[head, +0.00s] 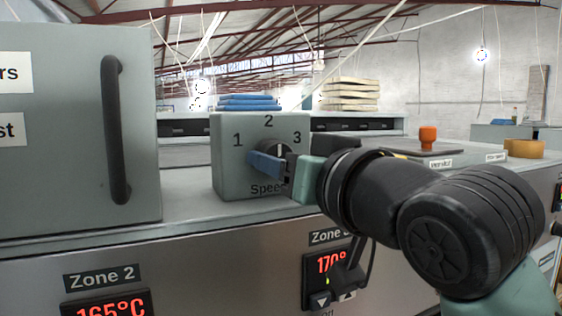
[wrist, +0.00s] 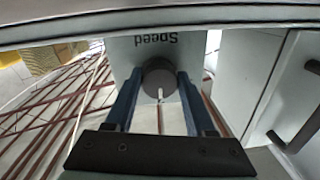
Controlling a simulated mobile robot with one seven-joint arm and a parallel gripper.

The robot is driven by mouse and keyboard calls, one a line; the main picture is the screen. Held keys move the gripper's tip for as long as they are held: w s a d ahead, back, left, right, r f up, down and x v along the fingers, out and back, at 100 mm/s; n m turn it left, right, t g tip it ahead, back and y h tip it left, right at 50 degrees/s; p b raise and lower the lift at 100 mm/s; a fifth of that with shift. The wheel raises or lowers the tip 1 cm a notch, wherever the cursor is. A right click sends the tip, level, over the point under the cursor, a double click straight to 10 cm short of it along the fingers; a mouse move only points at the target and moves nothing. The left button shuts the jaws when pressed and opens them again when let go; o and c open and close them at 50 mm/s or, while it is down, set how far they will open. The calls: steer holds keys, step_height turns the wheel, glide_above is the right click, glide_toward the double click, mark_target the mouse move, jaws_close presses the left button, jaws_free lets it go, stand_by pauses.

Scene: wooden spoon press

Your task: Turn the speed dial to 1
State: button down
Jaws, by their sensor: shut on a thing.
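The grey speed control box (head: 230,172) stands on the machine top, marked 1 at left, 2 at top and 3 at right. My gripper (head: 268,164) reaches it from the right, with blue fingers at the box's front. In the head view the fingers mostly hide the dial. In the wrist view the dark round speed dial (wrist: 158,78) sits between the two blue fingers, which are shut on its sides. Its white pointer mark points away from the upside-down word Speed, towards the 2 side. The numbers are out of sight in the wrist view.
A grey cabinet with a black vertical handle (head: 116,130) stands left of the box. Zone displays (head: 108,302) are on the front panel below. An orange knob (head: 428,137) stands on the machine top to the right, behind my arm.

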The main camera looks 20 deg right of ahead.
steer(key=shift+n, duration=0.3)
steer(key=shift+f+n+b, duration=0.1)
steer(key=shift+n+b, duration=0.75)
steer(key=shift+n, duration=0.05)
steer(key=n+b, duration=0.2)
steer(key=n, duration=0.1)
steer(key=shift+d, duration=0.1)
steer(key=n+b, duration=0.1)
steer(key=n, duration=0.2)
steer(key=n+b, duration=0.1)
steer(key=n, duration=0.2)
steer(key=shift+r+g+h, duration=0.2)
steer(key=shift+g+h, duration=0.1)
steer(key=shift+c, duration=1.3)
jaws_free()
steer(key=shift+d, duration=0.1)
